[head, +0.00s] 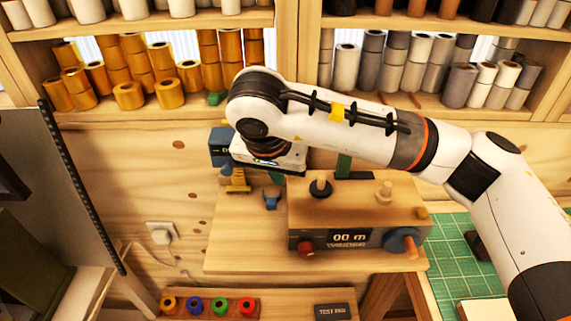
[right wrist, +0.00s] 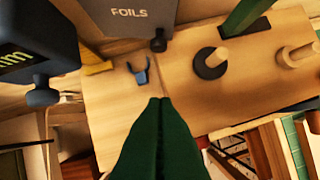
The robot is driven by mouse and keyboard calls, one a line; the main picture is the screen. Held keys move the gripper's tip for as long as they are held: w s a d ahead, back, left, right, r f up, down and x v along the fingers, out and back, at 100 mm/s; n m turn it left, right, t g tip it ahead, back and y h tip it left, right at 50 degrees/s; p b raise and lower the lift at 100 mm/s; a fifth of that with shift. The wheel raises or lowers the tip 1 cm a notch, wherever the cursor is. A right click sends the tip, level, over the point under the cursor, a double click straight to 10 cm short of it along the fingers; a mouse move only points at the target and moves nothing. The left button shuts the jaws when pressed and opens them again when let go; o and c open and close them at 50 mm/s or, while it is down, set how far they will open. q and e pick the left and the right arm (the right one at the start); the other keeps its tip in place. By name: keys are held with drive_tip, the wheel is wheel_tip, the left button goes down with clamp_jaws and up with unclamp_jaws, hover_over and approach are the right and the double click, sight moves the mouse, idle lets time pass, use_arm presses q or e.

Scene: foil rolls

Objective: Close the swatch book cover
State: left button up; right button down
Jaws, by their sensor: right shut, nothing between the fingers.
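In the right wrist view, a grey panel lettered FOILS (right wrist: 128,18) stands at the top edge, beyond the wooden bench top. It appears to be the swatch book cover; its upper part is cut off, and I cannot tell its angle. In the head view I cannot make it out; my right arm covers that area. My right gripper (right wrist: 160,101) has dark green fingers, shut together and empty, pointing toward the panel and apart from it. My left gripper is not in view.
A dark blue gauge (head: 221,147), a yellow piece (head: 238,183) and a small blue holder (head: 271,198) are at the left. A wooden winder box (head: 350,215) with pegs stands at the right, before a green post (head: 344,164). Shelves of rolls line the back.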

drive_tip(key=w+f+p, duration=0.1)
drive_tip(key=w+d+f+p, duration=0.1)
drive_tip(key=w+f, duration=0.1)
drive_tip(key=w+f+p, duration=0.1)
drive_tip(key=w, duration=0.1)
drive_tip(key=shift+w+d+f+p, duration=0.25)
drive_tip(key=shift+f+p, duration=0.05)
drive_tip(key=shift+p, duration=0.1)
